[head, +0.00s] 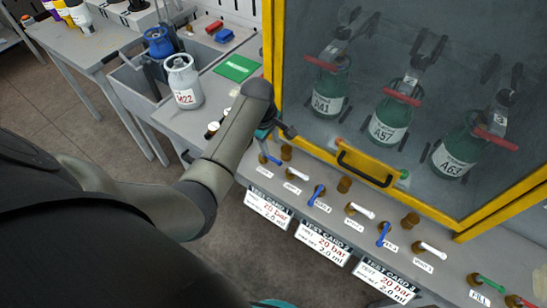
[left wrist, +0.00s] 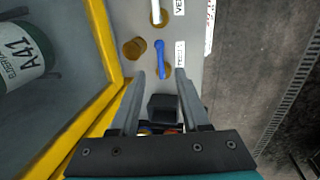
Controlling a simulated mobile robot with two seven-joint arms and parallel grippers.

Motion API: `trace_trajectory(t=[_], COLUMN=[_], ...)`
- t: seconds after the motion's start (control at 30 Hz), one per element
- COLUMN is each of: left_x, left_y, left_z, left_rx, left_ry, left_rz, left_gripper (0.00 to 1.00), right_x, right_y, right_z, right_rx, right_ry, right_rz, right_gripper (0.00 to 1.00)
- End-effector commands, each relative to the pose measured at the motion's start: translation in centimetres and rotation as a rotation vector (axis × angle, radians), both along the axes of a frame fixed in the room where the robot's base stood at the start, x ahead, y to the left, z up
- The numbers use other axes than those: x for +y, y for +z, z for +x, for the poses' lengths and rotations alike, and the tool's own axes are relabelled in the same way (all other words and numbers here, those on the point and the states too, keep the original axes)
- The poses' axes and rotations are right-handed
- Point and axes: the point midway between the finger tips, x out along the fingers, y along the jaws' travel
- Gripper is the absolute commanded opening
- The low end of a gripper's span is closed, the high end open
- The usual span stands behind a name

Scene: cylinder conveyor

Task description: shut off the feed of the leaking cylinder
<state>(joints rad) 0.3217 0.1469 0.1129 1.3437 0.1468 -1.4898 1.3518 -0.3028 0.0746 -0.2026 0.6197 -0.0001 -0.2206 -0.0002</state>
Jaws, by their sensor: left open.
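Three green cylinders labelled A41 (head: 328,88), A57 (head: 388,122) and A63 (head: 456,150) stand behind the clear, yellow-framed door. I cannot see which one leaks. On the panel in front are three blue feed levers: the leftmost (head: 270,160), the middle (head: 316,194) and the right one (head: 383,234). The leftmost lies along the row; the other two lie across it. My left gripper (head: 283,131) is open at the leftmost blue lever. In the left wrist view, this lever (left wrist: 160,55) shows between and beyond the fingertips (left wrist: 160,74), apparently untouched.
White vent levers (head: 296,175) alternate with the blue ones, with brass knobs (head: 344,185) behind. A green fill lever (head: 490,283) is at the right. The door's yellow frame and black handle (head: 365,170) are close. A white cylinder (head: 183,82) stands at the left.

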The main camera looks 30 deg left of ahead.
Motion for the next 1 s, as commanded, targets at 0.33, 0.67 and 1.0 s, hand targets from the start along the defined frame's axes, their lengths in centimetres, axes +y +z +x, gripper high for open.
trace_trajectory(t=[0.33,0.67,1.0], left_x=[0.0,-0.1,-0.1], left_y=[-6.0,-8.2,-8.2], left_z=[1.1,1.6,1.6], left_rx=[0.002,0.0,-0.001], left_ry=[-0.001,-0.001,-0.001], left_rz=[0.002,0.002,0.002], left_gripper=[0.46,0.46,0.4], right_x=[-0.5,-0.6,-0.5], right_y=[-2.4,-3.4,-3.4], right_z=[0.2,0.3,0.3], right_rx=[-0.004,-0.005,-0.005], right_ry=[-0.002,-0.003,-0.003], right_rz=[-0.007,-0.007,-0.007], right_gripper=[0.5,0.5,0.5])
